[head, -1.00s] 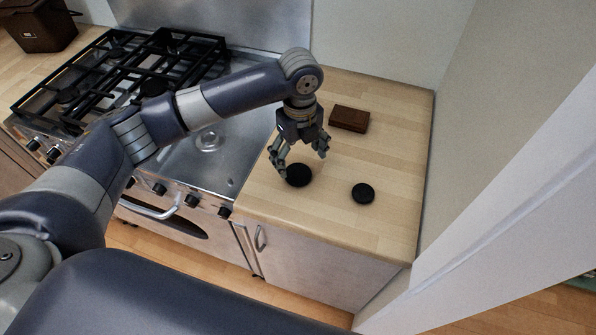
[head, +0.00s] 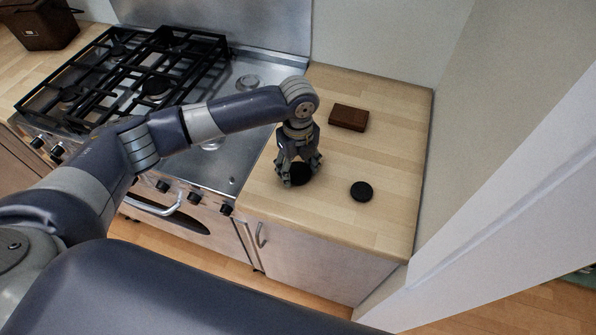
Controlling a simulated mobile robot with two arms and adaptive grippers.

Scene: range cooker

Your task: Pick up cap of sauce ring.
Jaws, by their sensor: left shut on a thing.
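Two round black burner caps are on the wooden counter. My left gripper (head: 298,180) points down over the left, slightly larger-looking cap (head: 301,175). Its fingers are shut on this cap at the counter surface, and they hide part of it. The other black cap (head: 361,191) lies flat and free to the right. I cannot tell from their looks alone which one belongs to the sauce ring. My right gripper is not in view.
The range cooker (head: 245,122) stands left of the counter, with black pan supports (head: 155,85) on its left part and a bare right part. A brown block (head: 348,117) lies at the counter's back. A wall bounds the right side. The counter's front right is clear.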

